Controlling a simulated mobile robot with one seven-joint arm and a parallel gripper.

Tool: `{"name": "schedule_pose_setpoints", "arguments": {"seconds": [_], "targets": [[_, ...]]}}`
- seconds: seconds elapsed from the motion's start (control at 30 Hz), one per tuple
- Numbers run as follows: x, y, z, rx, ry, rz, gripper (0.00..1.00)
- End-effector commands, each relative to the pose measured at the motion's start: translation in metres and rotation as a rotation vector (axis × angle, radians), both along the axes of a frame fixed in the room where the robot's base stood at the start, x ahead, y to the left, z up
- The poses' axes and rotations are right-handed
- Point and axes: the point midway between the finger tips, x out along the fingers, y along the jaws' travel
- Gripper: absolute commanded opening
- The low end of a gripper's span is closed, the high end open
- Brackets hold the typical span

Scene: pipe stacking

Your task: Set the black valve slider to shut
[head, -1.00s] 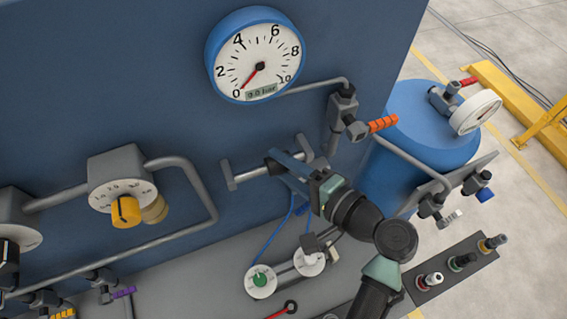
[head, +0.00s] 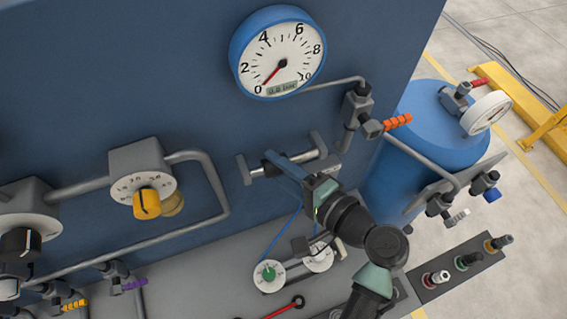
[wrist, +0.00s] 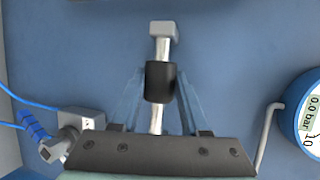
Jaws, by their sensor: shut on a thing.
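The black valve slider (wrist: 160,82) is a dark sleeve on a pale metal rod, seen in the wrist view. A grey end block (wrist: 163,30) caps the rod at the top of that view; a short bare stretch of rod lies between block and sleeve. My gripper (wrist: 161,74) is shut on the sleeve, one blue finger on each side. In the head view the rod runs between two grey end blocks on the blue panel. My gripper (head: 283,162) is on its left half and partly hides the slider. The rod's near end is hidden behind my gripper in the wrist view.
A round gauge (head: 278,53) reading about zero is above the rod. An orange-handled valve (head: 397,122) is to the right. A yellow knob (head: 147,204) is to the left.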

Motion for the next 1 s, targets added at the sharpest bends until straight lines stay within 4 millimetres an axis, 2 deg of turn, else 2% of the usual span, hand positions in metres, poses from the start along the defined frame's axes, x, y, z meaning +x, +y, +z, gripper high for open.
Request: {"name": "schedule_pose_setpoints", "arguments": {"seconds": [0.03, 0.07, 0.2, 0.23, 0.73, 0.87, 1.0], "targets": [[-0.003, 0.009, -0.001, 0.006, 0.004, 0.026, 0.00], [-0.003, 0.009, -0.001, 0.006, 0.004, 0.026, 0.47], [-0.002, 0.007, -0.001, 0.005, 0.004, 0.021, 0.72], [-0.002, 0.007, -0.001, 0.005, 0.003, 0.020, 0.76], [-0.003, 0.001, 0.000, 0.003, 0.001, 0.011, 0.76], [-0.015, -0.011, 0.002, 0.001, -0.001, 0.009, 0.76], [-0.036, -0.032, 0.008, -0.001, -0.001, 0.009, 0.76]]}}
